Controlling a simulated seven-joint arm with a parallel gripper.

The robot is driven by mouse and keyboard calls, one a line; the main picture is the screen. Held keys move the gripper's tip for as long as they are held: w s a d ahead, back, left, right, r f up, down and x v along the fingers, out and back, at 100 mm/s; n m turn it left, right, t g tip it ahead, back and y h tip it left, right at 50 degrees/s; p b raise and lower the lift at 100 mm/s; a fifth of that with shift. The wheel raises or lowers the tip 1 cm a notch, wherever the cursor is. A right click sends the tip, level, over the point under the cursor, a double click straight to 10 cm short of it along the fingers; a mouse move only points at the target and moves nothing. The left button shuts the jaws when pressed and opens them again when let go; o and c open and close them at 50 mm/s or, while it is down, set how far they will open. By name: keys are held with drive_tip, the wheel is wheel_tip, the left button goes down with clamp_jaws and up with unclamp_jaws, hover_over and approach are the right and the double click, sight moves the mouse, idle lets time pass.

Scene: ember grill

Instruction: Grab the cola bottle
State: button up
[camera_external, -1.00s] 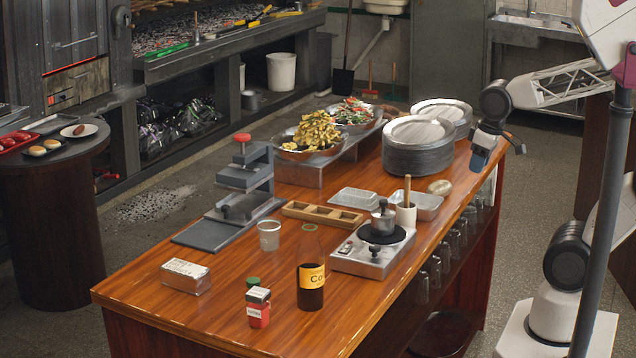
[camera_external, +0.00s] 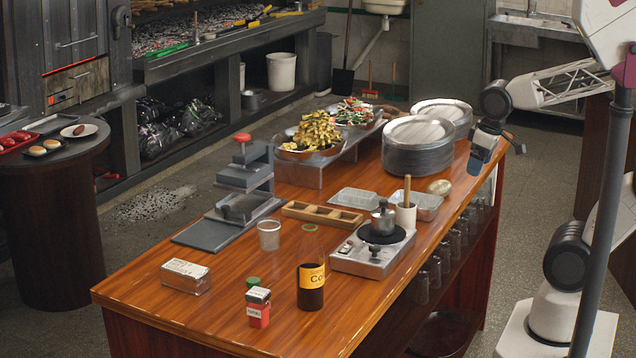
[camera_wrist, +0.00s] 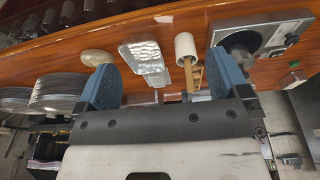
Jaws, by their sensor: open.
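The cola bottle (camera_external: 311,279) stands upright on the wooden counter near its front right edge in the external view. It is clear at the top, with dark liquid below and a yellow label. I cannot make it out in the wrist view. My gripper (camera_external: 480,160) hangs at the counter's right edge beside the plate stacks, well away from the bottle. In the wrist view my gripper (camera_wrist: 165,88) is open, with two blue fingers apart and nothing held between them.
A burner with a small pot (camera_external: 374,250) and a white cup with a wooden handle (camera_external: 405,214) stand between my gripper and the bottle. A red-labelled box (camera_external: 258,307), a clear cup (camera_external: 269,235) and a wrapped block (camera_external: 185,276) are near the bottle. Plate stacks (camera_external: 417,150) stand behind.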

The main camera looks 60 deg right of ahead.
drive_tip(key=w+a+f+n+t+y, duration=0.1)
drive_tip(key=w+a+n+t+y, duration=0.15)
drive_tip(key=w+a, duration=0.8)
drive_tip(key=n+t+y, duration=0.4)
drive_tip(key=t+y, duration=0.1)
drive_tip(key=t, duration=0.2)
approach(310, 265)
drive_tip(key=w+d+f, duration=0.1)
drive_tip(key=w, duration=0.2)
drive_tip(key=shift+d+f+g, duration=0.1)
drive_tip(key=shift+g, duration=0.15)
drive_tip(key=shift+x, duration=1.25)
drive_tip(key=shift+w+f, duration=0.1)
